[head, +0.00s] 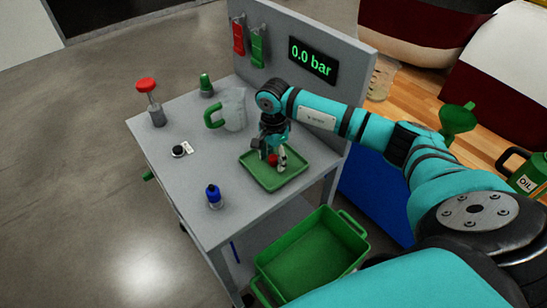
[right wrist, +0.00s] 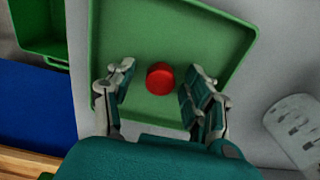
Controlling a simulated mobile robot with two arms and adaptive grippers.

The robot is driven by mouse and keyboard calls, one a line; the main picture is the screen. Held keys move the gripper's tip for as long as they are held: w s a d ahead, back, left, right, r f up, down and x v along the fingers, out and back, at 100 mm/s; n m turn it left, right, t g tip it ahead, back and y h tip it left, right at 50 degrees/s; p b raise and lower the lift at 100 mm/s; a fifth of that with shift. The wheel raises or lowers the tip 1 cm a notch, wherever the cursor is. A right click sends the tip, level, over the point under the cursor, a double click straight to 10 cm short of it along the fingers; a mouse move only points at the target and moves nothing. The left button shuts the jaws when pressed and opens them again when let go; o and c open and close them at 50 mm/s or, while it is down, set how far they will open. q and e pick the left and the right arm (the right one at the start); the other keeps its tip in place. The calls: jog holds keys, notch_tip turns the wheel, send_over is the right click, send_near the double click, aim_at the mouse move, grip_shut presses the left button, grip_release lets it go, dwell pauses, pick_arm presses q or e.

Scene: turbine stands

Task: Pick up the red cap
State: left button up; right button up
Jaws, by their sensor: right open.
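The red cap (head: 272,159) sits in the green tray (head: 262,178) on the grey stand. In the right wrist view the red cap (right wrist: 160,77) shows between the two fingers, with the green tray floor (right wrist: 150,30) around it. My right gripper (head: 274,160) is over the tray; in the right wrist view the right gripper (right wrist: 158,90) is open, with a gap between each finger and the cap. My left gripper does not show.
On the stand are a red-topped post (head: 147,87), a green cap (head: 206,86), a clear jug (head: 233,108), a black knob (head: 180,150) and a blue-topped fitting (head: 213,196). A panel with a display (head: 312,61) rises behind. A green crate (head: 312,251) is below.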

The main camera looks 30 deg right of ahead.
jog(key=shift+f, duration=0.1)
jog(key=c, duration=0.9)
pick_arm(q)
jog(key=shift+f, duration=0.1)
pick_arm(e)
jog(key=shift+r, duration=0.2)
